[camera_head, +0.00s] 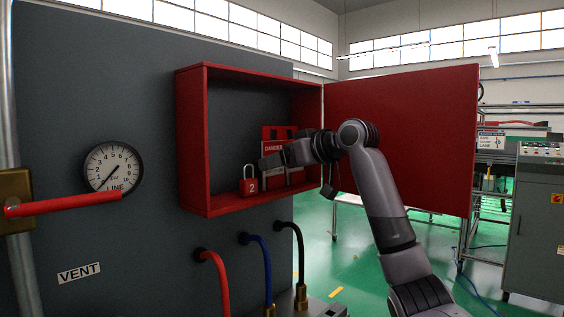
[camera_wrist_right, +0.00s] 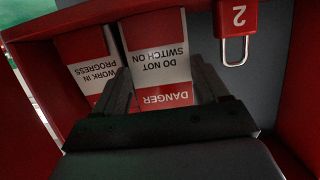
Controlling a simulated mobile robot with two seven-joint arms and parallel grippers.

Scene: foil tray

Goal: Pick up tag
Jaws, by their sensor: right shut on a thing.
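A red and white tag (camera_wrist_right: 160,62) marked "DANGER DO NOT SWITCH ON" sits between the fingers of my right gripper (camera_wrist_right: 163,80) in the right wrist view. The gripper is shut on this tag. A second tag (camera_wrist_right: 88,66), marked "WORK IN PROGRESS", hangs beside it. In the head view, my right gripper (camera_head: 274,161) reaches into the open red cabinet (camera_head: 190,140) and partly covers the danger tag (camera_head: 273,147). My left gripper is not in view.
A red padlock (camera_head: 249,187) numbered 2 is in the cabinet, left of my gripper. The open red door (camera_head: 405,130) extends to the right, behind my arm. A gauge (camera_head: 113,169), a red lever (camera_head: 65,204) and red (camera_head: 219,275) and blue (camera_head: 264,262) hoses are nearby.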

